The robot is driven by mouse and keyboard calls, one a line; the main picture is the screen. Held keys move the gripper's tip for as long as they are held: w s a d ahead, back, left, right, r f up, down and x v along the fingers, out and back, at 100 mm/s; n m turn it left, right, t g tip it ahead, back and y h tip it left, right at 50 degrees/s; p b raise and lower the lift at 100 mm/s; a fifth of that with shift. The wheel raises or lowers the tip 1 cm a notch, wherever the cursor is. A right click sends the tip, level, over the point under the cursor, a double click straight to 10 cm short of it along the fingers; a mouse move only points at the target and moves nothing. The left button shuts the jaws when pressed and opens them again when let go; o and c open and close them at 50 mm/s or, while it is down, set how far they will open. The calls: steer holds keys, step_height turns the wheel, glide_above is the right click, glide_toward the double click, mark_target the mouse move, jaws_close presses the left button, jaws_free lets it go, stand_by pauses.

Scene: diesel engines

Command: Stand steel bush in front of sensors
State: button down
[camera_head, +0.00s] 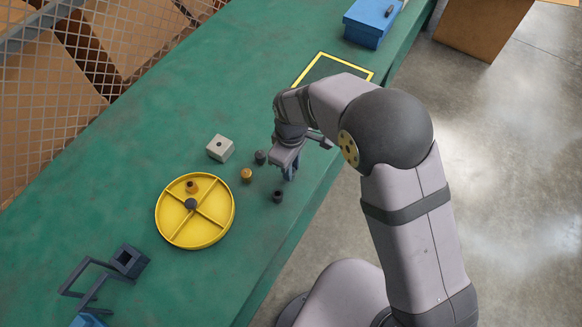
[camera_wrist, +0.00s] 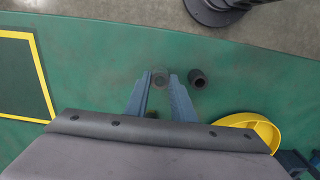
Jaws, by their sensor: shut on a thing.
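My gripper (camera_head: 291,176) points down over the green bench. In the head view the fingers and wrist hide this piece. Whether it touches the bench is unclear. A black hollow bush (camera_head: 278,196) stands close beside the gripper; it also shows in the wrist view (camera_wrist: 197,78). A dark grey cylinder (camera_head: 260,157) and a brass-coloured one (camera_head: 246,175) stand to the gripper's left. I cannot tell which things are the sensors.
A pale block with a dark hole (camera_head: 220,148) lies beyond the cylinders. A yellow divided round tray (camera_head: 168,231) holds a brass piece. A dark angular frame (camera_head: 75,280) lies at lower left. A yellow-edged square (camera_head: 310,68) and a blue box (camera_head: 362,37) are farther along the bench.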

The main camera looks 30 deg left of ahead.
steer(key=shift+f, duration=0.65)
steer(key=shift+f, duration=0.15)
steer(key=c, duration=1.5)
jaws_free()
step_height(320, 180, up, 12)
steer(key=shift+r+b, duration=0.2)
steer(key=shift+b, duration=0.65)
